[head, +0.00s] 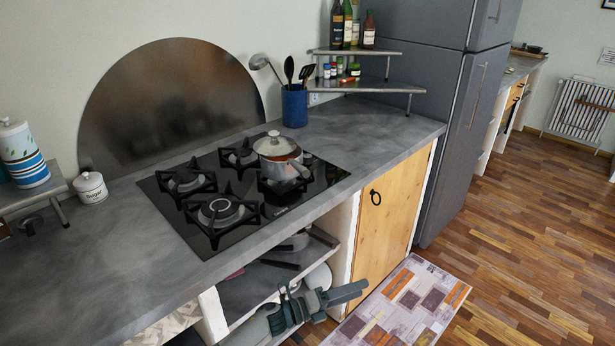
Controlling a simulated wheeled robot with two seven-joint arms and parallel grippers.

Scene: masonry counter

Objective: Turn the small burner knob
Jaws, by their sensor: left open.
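The black gas hob (170,217) is set into the grey counter, with several burners under black grates. A burner (222,211) with a pale ring is at the front left of the hob. A lidded metal pot (277,146) stands on the right part and hides what is behind it. The burner knobs are too small and dark to pick out with certainty, so I cannot tell the small burner knob's position or angle. My left gripper (325,295) is open and appears empty, low in front of the counter, below the hob and apart from it. My right gripper is not in view.
A wooden cabinet door (382,215) with a black ring handle is right of the open shelf (255,292). A blue utensil holder (294,106), a sugar jar (91,187) and a corner rack (360,87) stand on the counter. A grey fridge (455,130) bounds the right. A patterned rug (405,300) lies below.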

